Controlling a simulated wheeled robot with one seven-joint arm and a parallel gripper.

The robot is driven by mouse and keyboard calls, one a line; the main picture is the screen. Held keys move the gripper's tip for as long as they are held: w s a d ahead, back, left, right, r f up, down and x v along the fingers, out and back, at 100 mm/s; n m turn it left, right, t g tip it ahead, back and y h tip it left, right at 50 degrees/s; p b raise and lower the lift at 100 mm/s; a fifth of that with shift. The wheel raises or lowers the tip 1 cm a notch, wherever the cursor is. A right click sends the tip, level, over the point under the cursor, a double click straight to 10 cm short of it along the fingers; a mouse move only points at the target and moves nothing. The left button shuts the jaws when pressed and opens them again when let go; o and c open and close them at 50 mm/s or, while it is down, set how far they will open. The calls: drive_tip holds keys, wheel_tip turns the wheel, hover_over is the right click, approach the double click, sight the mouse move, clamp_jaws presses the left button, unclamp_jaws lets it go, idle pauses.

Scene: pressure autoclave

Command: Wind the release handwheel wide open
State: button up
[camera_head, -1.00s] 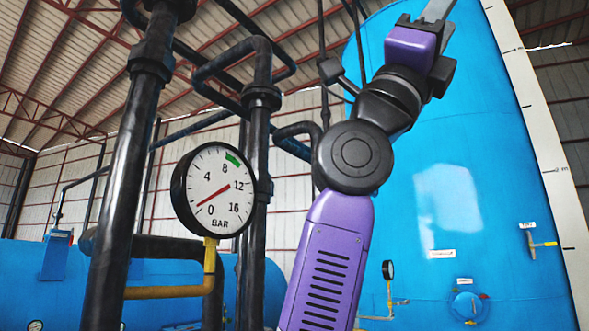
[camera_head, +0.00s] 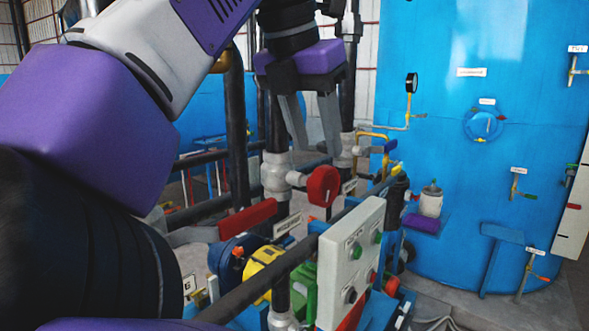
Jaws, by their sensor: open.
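A red round handwheel (camera_head: 323,185) sits at the end of a grey valve body on a dark vertical pipe, near the middle of the view. I cannot read a label that marks it as the release wheel. My gripper (camera_head: 316,147) points down just above the red handwheel, with its two grey fingers apart and nothing between them. The fingertips look a short way above the wheel; the gap in depth is hard to tell.
A grey control box (camera_head: 350,262) with several buttons stands in front, to the right of a red lever (camera_head: 238,222). A dark slanting pipe (camera_head: 270,277) crosses below. A blue tank (camera_head: 450,190) with a small gauge (camera_head: 411,83) and a blue round fitting (camera_head: 483,124) fills the right.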

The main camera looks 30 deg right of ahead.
sight(322, 168)
drive_tip(key=shift+p+x, duration=0.9)
drive_tip(key=shift+x, duration=2.9)
drive_tip(key=shift+f, duration=0.1)
clamp_jaws()
